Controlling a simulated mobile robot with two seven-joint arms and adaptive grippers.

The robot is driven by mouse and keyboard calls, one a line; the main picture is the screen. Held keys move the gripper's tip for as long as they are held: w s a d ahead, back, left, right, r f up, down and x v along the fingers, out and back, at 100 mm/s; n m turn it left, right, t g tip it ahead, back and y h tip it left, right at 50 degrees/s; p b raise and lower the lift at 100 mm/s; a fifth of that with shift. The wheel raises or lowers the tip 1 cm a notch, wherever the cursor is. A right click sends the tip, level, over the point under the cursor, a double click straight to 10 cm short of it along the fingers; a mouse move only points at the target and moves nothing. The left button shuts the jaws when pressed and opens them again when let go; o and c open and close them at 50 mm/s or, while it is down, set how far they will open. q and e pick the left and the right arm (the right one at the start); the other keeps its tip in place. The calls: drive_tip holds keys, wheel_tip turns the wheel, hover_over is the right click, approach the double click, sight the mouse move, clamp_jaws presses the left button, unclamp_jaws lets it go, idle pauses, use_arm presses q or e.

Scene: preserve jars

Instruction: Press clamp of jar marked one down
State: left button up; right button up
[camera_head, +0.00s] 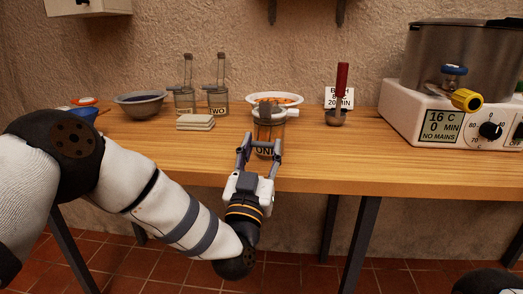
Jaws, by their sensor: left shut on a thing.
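The jar whose partly covered label seems to read ONE (268,133) stands upright near the table's front edge, with orange contents. Its greyish lid (268,109) is on top; the clamp is too small to make out clearly. My left gripper (260,147) reaches in from the front with its fingers on either side of the jar's lower body, shut on it. The fingers partly cover the jar and its label. My right gripper is not in view.
A jar marked TWO (218,102) and another jar (185,102) stand behind left, lids raised. A folded cloth (195,122), a bowl (140,104), a plate with orange food (288,99), a red-handled ladle (341,90) and a cooker (455,115) share the wooden table (350,165).

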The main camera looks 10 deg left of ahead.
use_arm(q)
drive_tip(key=shift+w+f+t+b, duration=0.25)
drive_tip(key=shift+f+t+b, duration=0.4)
drive_tip(key=shift+b, duration=0.1)
drive_tip(key=shift+r, duration=0.4)
drive_tip(key=o, duration=1.2)
drive_tip(key=shift+d, duration=0.1)
drive_tip(key=shift+c, duration=0.2)
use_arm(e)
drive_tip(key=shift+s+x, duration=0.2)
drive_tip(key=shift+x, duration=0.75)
use_arm(q)
drive_tip(key=v, duration=1.2)
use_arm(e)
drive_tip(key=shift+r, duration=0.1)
